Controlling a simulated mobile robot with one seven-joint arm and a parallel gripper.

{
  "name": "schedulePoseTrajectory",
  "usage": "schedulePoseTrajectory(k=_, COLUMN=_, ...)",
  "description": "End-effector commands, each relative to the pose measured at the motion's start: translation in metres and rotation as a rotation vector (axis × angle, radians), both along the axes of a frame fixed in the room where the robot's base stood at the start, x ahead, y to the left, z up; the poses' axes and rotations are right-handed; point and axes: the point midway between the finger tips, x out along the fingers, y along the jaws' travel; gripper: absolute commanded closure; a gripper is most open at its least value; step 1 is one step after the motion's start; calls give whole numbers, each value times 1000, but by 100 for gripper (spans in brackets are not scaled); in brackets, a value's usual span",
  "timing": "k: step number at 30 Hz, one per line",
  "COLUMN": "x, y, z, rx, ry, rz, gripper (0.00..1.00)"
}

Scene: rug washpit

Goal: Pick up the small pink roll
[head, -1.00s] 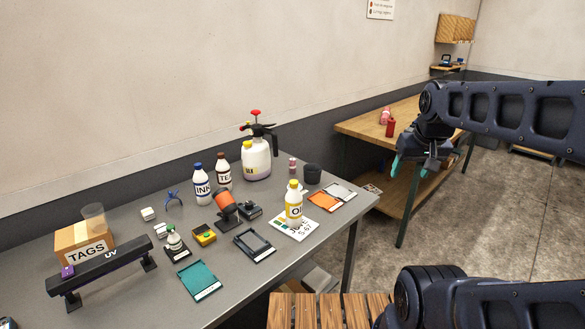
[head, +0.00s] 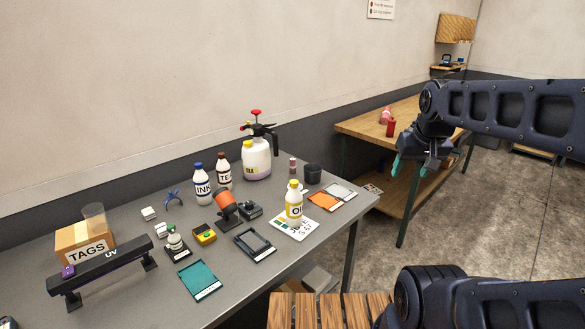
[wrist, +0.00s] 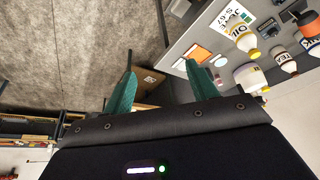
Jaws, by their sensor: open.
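A small pinkish cylinder with a pale band (head: 292,165), which looks like the small pink roll, stands upright at the back right of the grey table (head: 225,280), between the pump sprayer (head: 256,158) and a dark cup (head: 312,174). I cannot make it out surely in the wrist view. My gripper (head: 411,165) hangs to the right of the grey table, apart from the roll, in front of the wooden table. In the wrist view its teal fingers (wrist: 161,70) are spread with nothing between them.
An oil bottle (head: 294,204), ink bottle (head: 202,184) and dark-labelled bottle (head: 223,171) stand near the sprayer. Orange and grey flat pieces (head: 325,202) lie before the cup. The wooden table (head: 365,128) holds pink and red items (head: 389,125). Floor shows on the right.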

Motion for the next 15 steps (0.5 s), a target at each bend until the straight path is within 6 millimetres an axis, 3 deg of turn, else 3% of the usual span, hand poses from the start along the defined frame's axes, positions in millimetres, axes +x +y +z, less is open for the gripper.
schedulePoseTrajectory(k=5, x=25, y=3, z=10, rx=7, ry=4, rz=4, gripper=42)
schedulePoseTrajectory(k=15, x=122, y=20, z=36, rx=32, ry=13, rz=5, gripper=42)
